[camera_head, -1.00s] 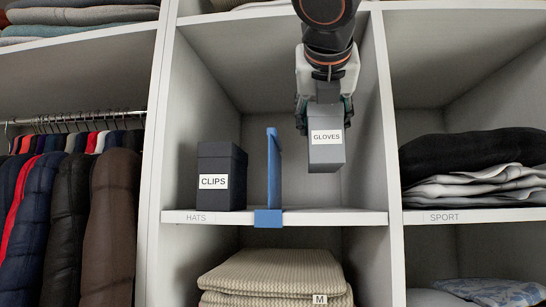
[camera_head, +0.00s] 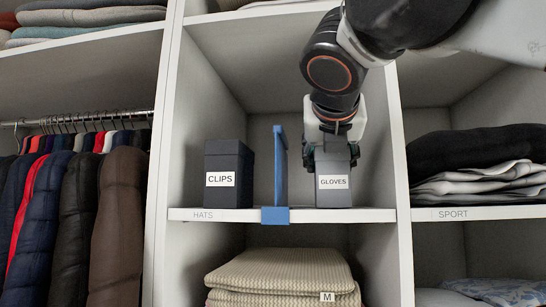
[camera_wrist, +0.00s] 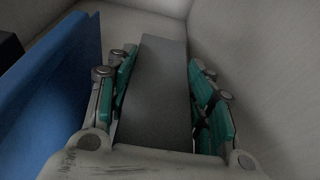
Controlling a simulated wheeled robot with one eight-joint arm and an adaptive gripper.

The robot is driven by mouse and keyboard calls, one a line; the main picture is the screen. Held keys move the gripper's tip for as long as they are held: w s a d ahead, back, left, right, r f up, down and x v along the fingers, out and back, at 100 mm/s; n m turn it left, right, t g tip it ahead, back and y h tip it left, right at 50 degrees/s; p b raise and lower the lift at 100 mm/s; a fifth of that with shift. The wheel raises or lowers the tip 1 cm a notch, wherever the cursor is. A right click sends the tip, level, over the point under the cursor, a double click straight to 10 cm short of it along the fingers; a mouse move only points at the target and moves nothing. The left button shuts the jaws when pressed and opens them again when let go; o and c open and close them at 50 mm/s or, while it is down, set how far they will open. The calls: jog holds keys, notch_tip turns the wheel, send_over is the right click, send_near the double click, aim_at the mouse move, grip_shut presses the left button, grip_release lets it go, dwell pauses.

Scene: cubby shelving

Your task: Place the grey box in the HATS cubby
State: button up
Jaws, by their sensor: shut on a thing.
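The grey box (camera_head: 333,190) bears a GLOVES label. It is upright, inside the HATS cubby, right of the blue divider, with its bottom at shelf level. The HATS shelf edge (camera_head: 235,215) has its label at the left. My gripper (camera_head: 333,160) is above the box with its fingers shut on the box's two sides. In the wrist view the grey box (camera_wrist: 155,85) lies between the teal finger pads. Whether its bottom fully rests on the shelf is hard to tell.
A dark CLIPS box (camera_head: 228,165) stands left of the blue divider (camera_head: 280,165), which also shows in the wrist view (camera_wrist: 50,80). The cubby's right wall (camera_head: 390,150) is close to my gripper. Folded clothes fill the SPORT cubby (camera_head: 480,170); a knitted stack (camera_head: 280,270) lies below.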

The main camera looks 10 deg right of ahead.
jog(key=shift+s+f, duration=0.1)
jog(key=shift+s, duration=0.05)
jog(key=o, duration=1.2)
jog(key=shift+s+a+r, duration=0.1)
jog(key=shift+s+r, duration=0.1)
jog(key=v, duration=1.1)
jog(key=shift+s, duration=0.25)
